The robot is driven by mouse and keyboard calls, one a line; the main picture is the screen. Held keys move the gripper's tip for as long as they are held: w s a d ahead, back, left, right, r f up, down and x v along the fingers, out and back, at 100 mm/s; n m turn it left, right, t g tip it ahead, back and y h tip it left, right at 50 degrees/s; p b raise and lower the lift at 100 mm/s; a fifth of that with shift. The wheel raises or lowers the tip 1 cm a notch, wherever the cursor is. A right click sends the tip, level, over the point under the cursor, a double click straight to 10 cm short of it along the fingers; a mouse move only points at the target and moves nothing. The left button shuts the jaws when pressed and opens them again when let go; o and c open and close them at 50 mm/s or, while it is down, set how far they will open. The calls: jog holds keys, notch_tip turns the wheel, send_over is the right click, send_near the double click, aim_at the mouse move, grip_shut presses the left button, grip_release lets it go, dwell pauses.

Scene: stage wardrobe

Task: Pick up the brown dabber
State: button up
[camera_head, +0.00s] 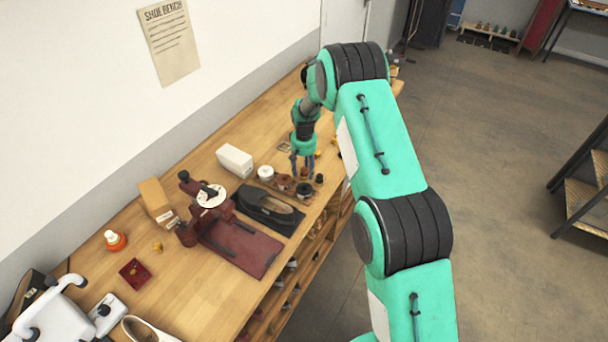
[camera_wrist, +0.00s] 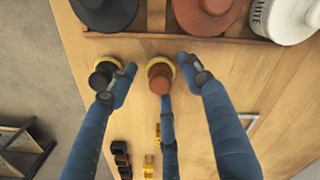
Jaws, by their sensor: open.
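The brown dabber (camera_wrist: 160,77), a round brown knob on a pale yellowish base, stands on the wooden bench in the wrist view. My gripper (camera_wrist: 160,84) has blue fingers and is open above it. The dabber shows between the two outer fingertips, with the third finger just below it in the picture. I cannot tell whether any finger touches it. A black dabber (camera_wrist: 102,76) stands to its left, beside the left finger. In the head view my gripper (camera_head: 302,166) is low over the bench, and I cannot make out the brown dabber there.
A wooden rack (camera_wrist: 160,44) with black (camera_wrist: 105,12), brown (camera_wrist: 207,14) and white (camera_wrist: 285,16) tins lies close to the dabbers. Small dark blocks (camera_wrist: 121,155) and yellow pieces (camera_wrist: 148,166) lie near the fingers. A dark shoe (camera_head: 268,208) and a white box (camera_head: 235,160) are nearby.

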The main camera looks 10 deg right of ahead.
jog(key=shift+f, duration=0.1)
dwell(0.5)
jog(key=c, duration=1)
